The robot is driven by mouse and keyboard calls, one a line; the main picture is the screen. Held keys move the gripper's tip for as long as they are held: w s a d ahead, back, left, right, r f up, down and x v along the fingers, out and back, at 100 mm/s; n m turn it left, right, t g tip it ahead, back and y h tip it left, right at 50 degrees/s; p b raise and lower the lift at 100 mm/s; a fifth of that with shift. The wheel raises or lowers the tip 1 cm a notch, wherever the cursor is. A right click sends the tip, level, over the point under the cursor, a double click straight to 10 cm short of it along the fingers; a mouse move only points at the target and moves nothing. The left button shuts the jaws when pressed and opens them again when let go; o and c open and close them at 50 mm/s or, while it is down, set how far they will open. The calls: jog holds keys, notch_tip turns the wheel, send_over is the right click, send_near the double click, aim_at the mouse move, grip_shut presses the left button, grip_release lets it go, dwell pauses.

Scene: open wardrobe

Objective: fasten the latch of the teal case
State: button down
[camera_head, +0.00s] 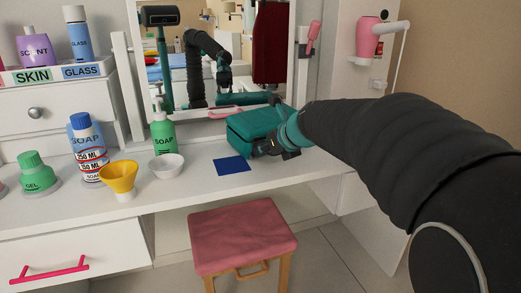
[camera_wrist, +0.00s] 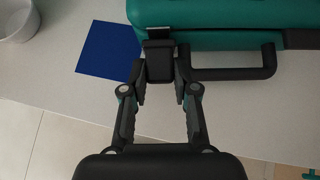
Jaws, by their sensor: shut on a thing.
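The teal case (camera_head: 254,122) lies on the white vanity top in front of the mirror. In the wrist view the case (camera_wrist: 230,13) fills the top, with its dark handle (camera_wrist: 232,73) to the right of my gripper. My gripper (camera_wrist: 160,70) is at the front edge of the case, its fingers closed on the dark latch (camera_wrist: 158,42). The fingertips partly hide the latch's lower part. In the head view my gripper (camera_head: 277,150) is at the case's front, and my arm comes in from the right.
A blue square (camera_head: 232,165) lies left of the case. A white bowl (camera_head: 166,167), yellow funnel (camera_head: 119,178) and green soap bottle (camera_head: 162,131) stand further left. A pink stool (camera_head: 242,237) is below the front edge. A pink hair dryer (camera_head: 370,38) hangs on the right.

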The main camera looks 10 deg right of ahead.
jog(key=shift+w+a+r+g, duration=0.1)
jog(key=shift+w+r+g, duration=0.15)
jog(key=shift+g, duration=0.35)
dwell(0.3)
jog(key=c, duration=1.2)
grip_release()
jog(key=shift+o, duration=0.2)
jog(key=shift+s, duration=0.1)
jog(key=v, duration=1.2)
jog(key=shift+a, duration=0.15)
